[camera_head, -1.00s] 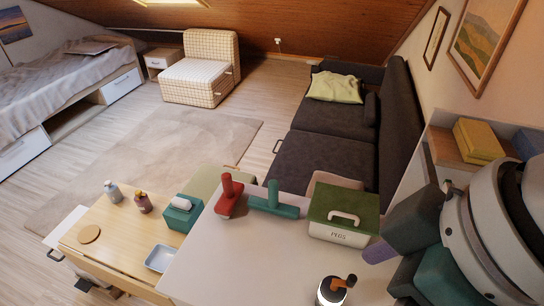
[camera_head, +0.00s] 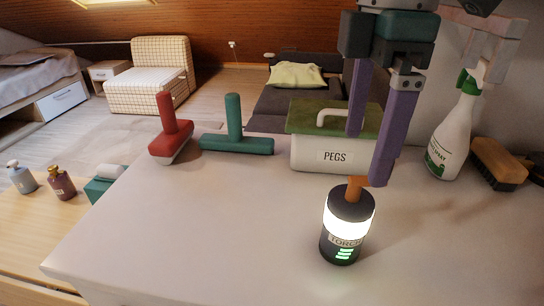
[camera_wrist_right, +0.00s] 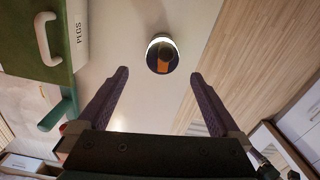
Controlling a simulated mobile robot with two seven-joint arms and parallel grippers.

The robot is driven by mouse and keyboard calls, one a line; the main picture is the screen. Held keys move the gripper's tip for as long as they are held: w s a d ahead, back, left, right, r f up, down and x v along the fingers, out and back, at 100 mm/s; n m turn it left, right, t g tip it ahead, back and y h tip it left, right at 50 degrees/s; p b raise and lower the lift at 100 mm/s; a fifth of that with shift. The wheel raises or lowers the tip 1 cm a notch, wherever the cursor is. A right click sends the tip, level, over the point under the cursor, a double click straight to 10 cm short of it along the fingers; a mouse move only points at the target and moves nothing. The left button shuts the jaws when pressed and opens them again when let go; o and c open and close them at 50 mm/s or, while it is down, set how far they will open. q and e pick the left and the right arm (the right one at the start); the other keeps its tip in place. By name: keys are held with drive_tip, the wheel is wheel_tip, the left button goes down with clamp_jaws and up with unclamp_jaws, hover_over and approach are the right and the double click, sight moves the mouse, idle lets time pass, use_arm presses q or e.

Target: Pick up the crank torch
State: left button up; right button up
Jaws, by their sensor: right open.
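The crank torch (camera_head: 343,243) stands upright on the pale worktop in the head view. It is a dark cylinder with a glowing white band, a TORCH label, green marks and an orange crank on top. In the right wrist view the torch (camera_wrist_right: 162,54) shows from above, ahead of and between the fingertips. My right gripper (camera_head: 366,160) is open and empty, with its purple fingers pointing down just above and behind the torch. Its two fingers also show spread in the right wrist view (camera_wrist_right: 159,76). My left gripper is not in view.
A green-lidded PEGS box (camera_head: 318,153) stands behind the torch, close to my right fingers. A spray bottle (camera_head: 455,130) and a brush (camera_head: 498,163) stand at right. The front-left worktop (camera_head: 200,240) is clear.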

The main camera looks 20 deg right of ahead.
sight(354, 197)
drive_tip(key=shift+d+f, duration=0.2)
drive_tip(key=shift+f, duration=0.2)
wheel_tip(354, 197, down, 4)
drive_tip(key=f, duration=0.3)
drive_tip(key=f+b, duration=0.1)
drive_tip(key=f, duration=0.1)
drive_tip(key=shift+s+a+f, duration=0.15)
drive_tip(key=shift+s+a, duration=0.1)
drive_tip(key=shift+c, duration=0.2)
drive_tip(key=c, duration=1.4)
drive_tip(key=shift+c, duration=0.2)
